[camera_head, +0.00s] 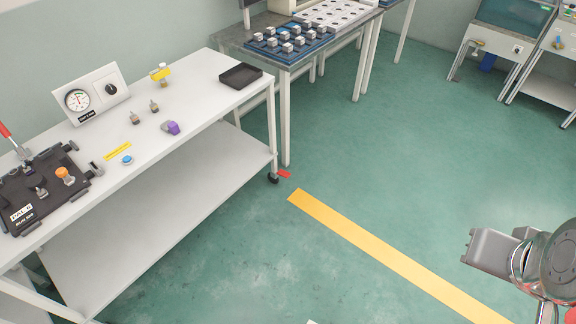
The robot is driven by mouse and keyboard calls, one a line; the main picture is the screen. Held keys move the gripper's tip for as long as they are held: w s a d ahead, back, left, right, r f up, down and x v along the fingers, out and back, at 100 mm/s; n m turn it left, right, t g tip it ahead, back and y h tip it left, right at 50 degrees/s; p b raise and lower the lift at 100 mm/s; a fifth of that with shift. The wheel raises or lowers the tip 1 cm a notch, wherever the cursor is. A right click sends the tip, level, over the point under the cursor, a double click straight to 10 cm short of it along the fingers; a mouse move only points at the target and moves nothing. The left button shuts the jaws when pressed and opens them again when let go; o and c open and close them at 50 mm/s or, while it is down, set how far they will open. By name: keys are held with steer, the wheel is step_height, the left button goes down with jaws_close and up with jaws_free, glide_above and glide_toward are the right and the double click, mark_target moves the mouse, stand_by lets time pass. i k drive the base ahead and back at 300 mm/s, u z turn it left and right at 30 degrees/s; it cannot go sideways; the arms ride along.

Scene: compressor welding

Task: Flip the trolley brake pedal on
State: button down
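The white trolley (150,218) stands at the left, with a top surface and a lower shelf. A small red brake pedal (284,174) sticks out to the right of the black caster (272,179) at the foot of its right front leg. I cannot tell from its tilt whether the pedal is on or off. My gripper (488,248) is at the lower right, grey, well apart from the pedal. Its fingers do not show clearly, and I see nothing held in it.
A grey workbench (265,42) with a blue parts tray (290,41) stands behind the trolley. The trolley top carries a black fixture (40,190), a gauge panel (91,93) and a black tray (240,75). A yellow floor line (390,255) crosses open green floor.

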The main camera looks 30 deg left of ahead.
mark_target(282, 173)
steer(key=z, duration=0.05)
steer(key=i, duration=2.25)
steer(key=u, duration=3.05)
